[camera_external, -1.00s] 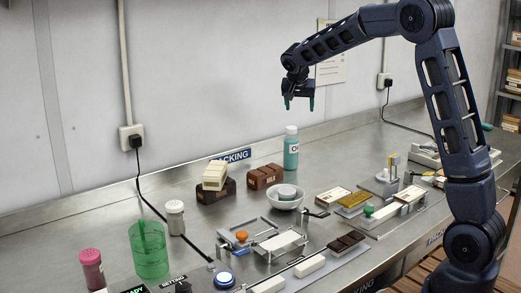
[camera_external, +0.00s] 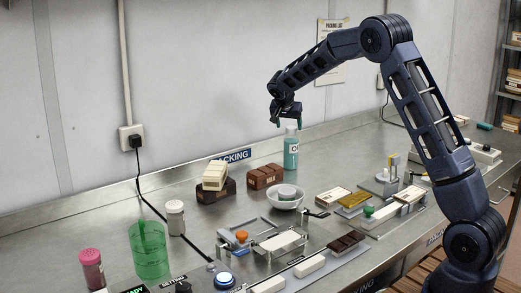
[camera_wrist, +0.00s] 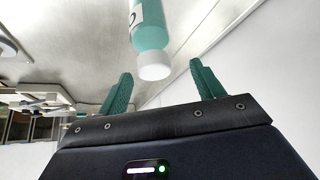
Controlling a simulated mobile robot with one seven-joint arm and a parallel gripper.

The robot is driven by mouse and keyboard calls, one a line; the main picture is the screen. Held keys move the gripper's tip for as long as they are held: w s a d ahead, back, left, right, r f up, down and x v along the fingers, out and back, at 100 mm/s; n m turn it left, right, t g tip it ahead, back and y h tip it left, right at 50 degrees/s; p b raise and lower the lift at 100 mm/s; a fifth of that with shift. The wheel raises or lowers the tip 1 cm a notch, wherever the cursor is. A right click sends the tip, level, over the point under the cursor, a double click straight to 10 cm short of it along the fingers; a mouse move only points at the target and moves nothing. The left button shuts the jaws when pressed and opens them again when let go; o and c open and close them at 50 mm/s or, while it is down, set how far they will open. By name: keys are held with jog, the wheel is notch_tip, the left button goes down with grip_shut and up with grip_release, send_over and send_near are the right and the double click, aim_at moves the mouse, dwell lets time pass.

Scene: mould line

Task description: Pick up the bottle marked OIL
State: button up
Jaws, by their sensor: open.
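The bottle marked OIL (camera_external: 291,152) is teal with a white cap and a white label, of which only part shows. It stands upright near the back of the steel bench. My gripper (camera_external: 288,123) is open and empty, just above the bottle's cap in the external view. In the wrist view the bottle (camera_wrist: 151,38) hangs cap-first toward my gripper (camera_wrist: 163,82). Its white cap lies just beyond the two green fingertips, between them sideways. The exact gap between fingers and cap is hard to tell.
Brown bricks marked MILK (camera_external: 265,176) and a white bowl (camera_external: 286,199) stand in front and to the left of the bottle. The wall (camera_external: 220,80) is close behind. Small fixtures (camera_external: 277,240) fill the front of the bench.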

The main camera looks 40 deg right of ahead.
aim_at(291, 127)
jog(key=shift+s+x, duration=0.15)
jog(key=shift+x, duration=1.15)
jog(key=shift+s+x, duration=0.15)
jog(key=shift+x, duration=1.1)
jog(key=shift+d, duration=0.1)
grip_shut()
